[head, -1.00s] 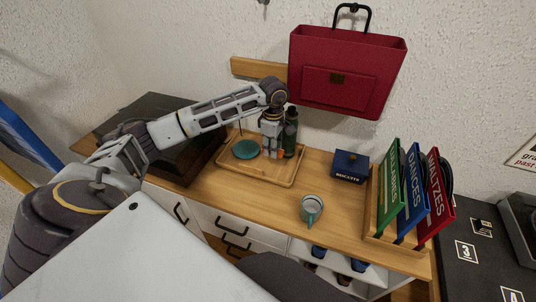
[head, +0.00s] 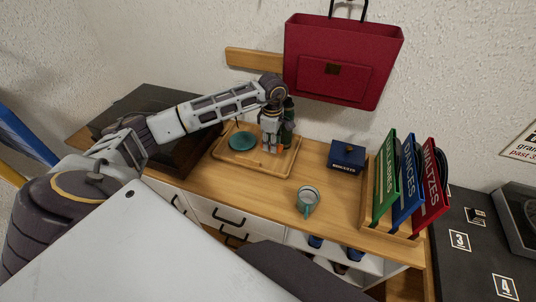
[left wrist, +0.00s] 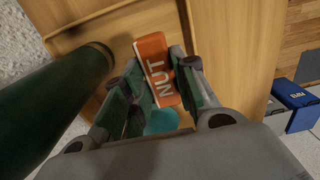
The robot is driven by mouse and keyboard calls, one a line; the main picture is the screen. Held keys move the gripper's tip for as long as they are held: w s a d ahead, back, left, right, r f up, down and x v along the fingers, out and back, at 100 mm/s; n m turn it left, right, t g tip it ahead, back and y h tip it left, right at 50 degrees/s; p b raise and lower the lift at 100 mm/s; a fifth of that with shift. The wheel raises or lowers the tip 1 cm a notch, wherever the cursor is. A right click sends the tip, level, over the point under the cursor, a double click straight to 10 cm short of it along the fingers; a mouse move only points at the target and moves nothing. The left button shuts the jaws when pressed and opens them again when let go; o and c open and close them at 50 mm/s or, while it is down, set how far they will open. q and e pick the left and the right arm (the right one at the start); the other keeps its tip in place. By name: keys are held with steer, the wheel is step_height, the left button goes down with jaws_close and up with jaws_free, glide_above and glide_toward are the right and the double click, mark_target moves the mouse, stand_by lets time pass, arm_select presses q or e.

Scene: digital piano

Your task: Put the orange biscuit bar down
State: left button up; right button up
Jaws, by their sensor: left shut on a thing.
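The orange biscuit bar (left wrist: 157,68), marked "NUT", lies between the fingers of my left gripper (left wrist: 163,85) in the left wrist view. The gripper is shut on it. In the head view my left gripper (head: 270,148) points down over the right part of the wooden tray (head: 267,174), close to the green bottle. The bar is hardly visible there, and I cannot tell whether it touches the tray. My right gripper is not in view.
The dark green bottle (head: 288,133) stands right behind the gripper and is large in the left wrist view (left wrist: 50,105). A teal dish (head: 242,141) lies on the tray's left.

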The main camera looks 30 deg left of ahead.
mark_target(271, 162)
arm_select(q)
step_height(271, 162, down, 4)
steer(key=shift+r, duration=0.2)
steer(key=shift+f, duration=0.4)
arm_select(e)
steer(key=shift+w+a+r, duration=0.2)
steer(key=shift+w+a, duration=0.35)
steer(key=shift+a, duration=0.15)
steer(key=shift+s, duration=0.15)
arm_select(q)
steer(key=shift+f+p, duration=0.3)
steer(key=shift+f, duration=0.4)
step_height(271, 162, down, 2)
steer(key=shift+f, duration=0.3)
arm_select(e)
steer(key=shift+s+d, duration=0.1)
